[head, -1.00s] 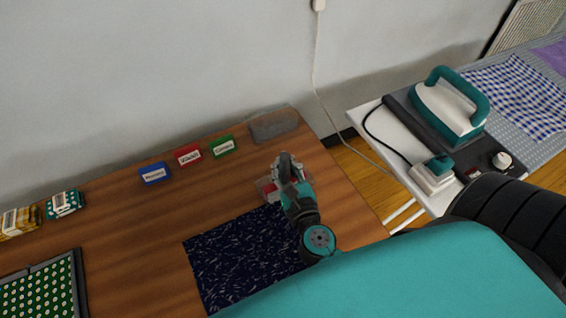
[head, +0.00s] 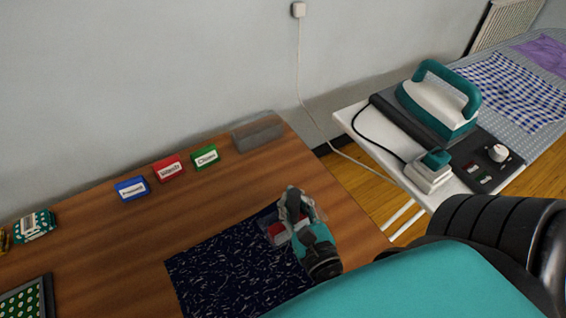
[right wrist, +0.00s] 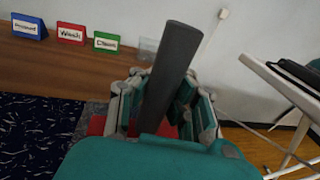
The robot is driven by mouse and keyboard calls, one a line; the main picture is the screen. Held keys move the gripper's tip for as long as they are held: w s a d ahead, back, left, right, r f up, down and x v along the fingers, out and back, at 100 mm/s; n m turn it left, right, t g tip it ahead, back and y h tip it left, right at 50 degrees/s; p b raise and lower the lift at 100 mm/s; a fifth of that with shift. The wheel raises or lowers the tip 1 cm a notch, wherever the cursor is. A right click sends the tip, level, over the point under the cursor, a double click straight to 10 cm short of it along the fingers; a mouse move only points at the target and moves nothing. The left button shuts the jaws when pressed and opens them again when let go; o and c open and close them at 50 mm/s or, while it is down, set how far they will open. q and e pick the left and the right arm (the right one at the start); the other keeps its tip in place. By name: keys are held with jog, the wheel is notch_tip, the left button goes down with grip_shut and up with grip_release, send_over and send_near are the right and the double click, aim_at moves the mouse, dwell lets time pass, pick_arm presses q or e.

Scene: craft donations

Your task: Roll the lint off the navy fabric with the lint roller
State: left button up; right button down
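The navy fabric (head: 225,265) lies flat on the wooden table, covered with white lint specks; it also shows at the left of the right wrist view (right wrist: 35,125). My right gripper (head: 292,205) is over the fabric's far right corner. It is shut on the dark handle of the lint roller (right wrist: 172,75), which stands up between the fingers. The roller's red part (head: 281,238) shows beside the fingers, low at the fabric. Whether the roller touches the fabric is hard to tell. My left gripper is not in view.
Blue (head: 132,188), red (head: 168,168) and green (head: 204,157) label signs stand along the back, beside a clear grey tray (head: 258,134). A green dotted item (head: 22,302) lies at left. An iron (head: 440,100) stands on the ironing board at right.

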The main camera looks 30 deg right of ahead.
jog(key=s+b, duration=0.2)
jog(key=s, duration=0.1)
jog(key=shift+f+b, duration=0.35)
pick_arm(q)
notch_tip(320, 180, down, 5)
jog(key=b, duration=0.2)
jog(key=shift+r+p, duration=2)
jog(key=shift+p, duration=0.2)
pick_arm(e)
jog(key=d+f+v, duration=0.1)
jog(key=d+v, duration=0.1)
jog(key=v, duration=1.6)
jog(key=shift+s+d+r, duration=0.15)
jog(key=shift+s+d, duration=0.15)
pick_arm(q)
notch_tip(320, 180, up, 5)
jog(key=p, duration=0.5)
pick_arm(e)
notch_tip(320, 180, up, 5)
jog(key=shift+r, duration=0.1)
